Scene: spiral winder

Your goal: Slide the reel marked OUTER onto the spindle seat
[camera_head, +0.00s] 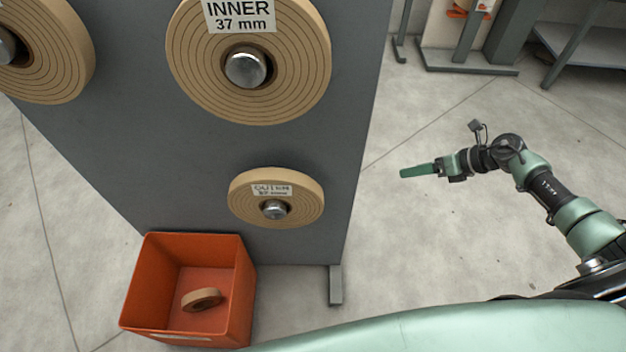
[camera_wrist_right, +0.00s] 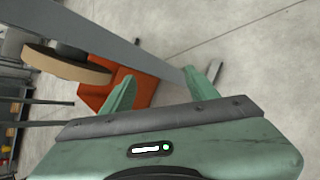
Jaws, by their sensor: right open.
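The reel marked OUTER (camera_head: 304,203) is a tan wound roll hanging on a short metal peg (camera_head: 274,210) low on the grey panel. Its white label sits above the peg. My right gripper (camera_head: 408,172) is well to the right of this reel, beyond the panel's edge, and touches nothing. In the right wrist view its two green fingers (camera_wrist_right: 162,82) stand apart with nothing between them. A tan reel (camera_wrist_right: 65,65) shows nearly edge-on at the upper left there; its label is not visible. I cannot make out an empty spindle seat. My left gripper is not in view.
A larger reel marked INNER 37 mm (camera_head: 205,85) hangs above, with another reel (camera_head: 62,62) at the upper left. An orange bin (camera_head: 247,300) holding a small tan ring (camera_head: 201,299) stands below the panel (camera_head: 120,130). Floor around my right gripper is clear.

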